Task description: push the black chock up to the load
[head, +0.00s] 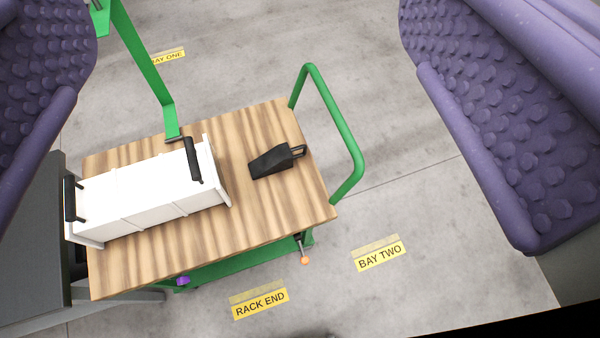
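The black chock (271,162) lies on the wooden deck of a green cart, near its right end. It is a wedge with a loop handle at its right side. The load, a white box (150,195) with black handles, lies on the left part of the deck. A gap of bare wood separates the chock from the box's right end. My gripper's two purple studded fingers, the left one (40,85) and the right one (505,110), stand wide apart at the picture's sides. My gripper (275,130) is open, with nothing between the fingers touching them.
The cart's wooden deck (250,215) has a green push handle (335,130) at its right end. A green post (145,70) rises behind the box. A grey cabinet (30,255) stands at the left. Yellow floor labels include BAY TWO (379,255) and RACK END (260,303).

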